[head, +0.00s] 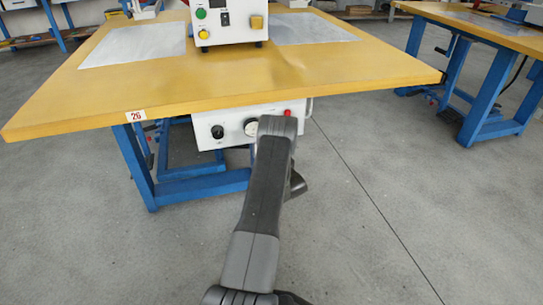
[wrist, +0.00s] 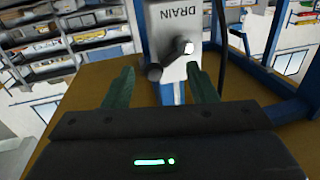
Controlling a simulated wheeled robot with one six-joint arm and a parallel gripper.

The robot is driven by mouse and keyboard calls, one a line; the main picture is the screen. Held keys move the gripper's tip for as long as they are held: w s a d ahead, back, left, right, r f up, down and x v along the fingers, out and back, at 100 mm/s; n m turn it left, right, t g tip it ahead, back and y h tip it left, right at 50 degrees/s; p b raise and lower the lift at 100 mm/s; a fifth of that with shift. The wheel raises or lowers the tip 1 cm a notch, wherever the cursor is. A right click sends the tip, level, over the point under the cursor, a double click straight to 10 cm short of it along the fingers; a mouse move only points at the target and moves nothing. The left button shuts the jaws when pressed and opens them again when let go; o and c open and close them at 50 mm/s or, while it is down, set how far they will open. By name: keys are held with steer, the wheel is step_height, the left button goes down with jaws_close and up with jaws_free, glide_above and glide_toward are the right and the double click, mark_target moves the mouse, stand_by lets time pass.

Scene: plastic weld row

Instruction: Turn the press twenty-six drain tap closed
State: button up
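In the wrist view a white plate marked DRAIN carries the drain tap (wrist: 172,58), with a dark lever ending in a rounded knob and a pale metal hub. The lever slants from the hub down to the left. My gripper (wrist: 161,70) is open, with a green finger on each side of the tap's lever. Nothing shows clamped between the fingers; whether either one touches the lever I cannot tell. In the head view my arm reaches under the table marked 26 (head: 135,115). The tap and my gripper's fingers are hidden there.
The yellow table top (head: 180,98) on blue legs overhangs my arm. A white control box (head: 225,124) with a dark knob, a gauge and a red button hangs beneath it. The press unit (head: 228,22) stands on top. Another bench (head: 480,25) is at right. Grey floor is clear between.

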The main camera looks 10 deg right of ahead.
steer(key=shift+s, duration=0.1)
steer(key=c, duration=0.9)
steer(key=shift+f, duration=0.1)
steer(key=a+n, duration=0.1)
steer(key=n, duration=0.2)
steer(key=a+r+n+g+h, duration=0.1)
steer(key=n, duration=0.3)
steer(key=a+n, duration=0.1)
steer(key=n, duration=0.2)
steer(key=shift+s+a+r+g+h, duration=0.15)
steer(key=shift+s+r+g+h, duration=0.1)
steer(key=shift+g+h, duration=0.15)
steer(key=shift+n, duration=0.3)
steer(key=o, duration=1)
steer(key=shift+f, duration=0.1)
steer(key=shift+w+r, duration=0.15)
steer(key=shift+r, duration=0.1)
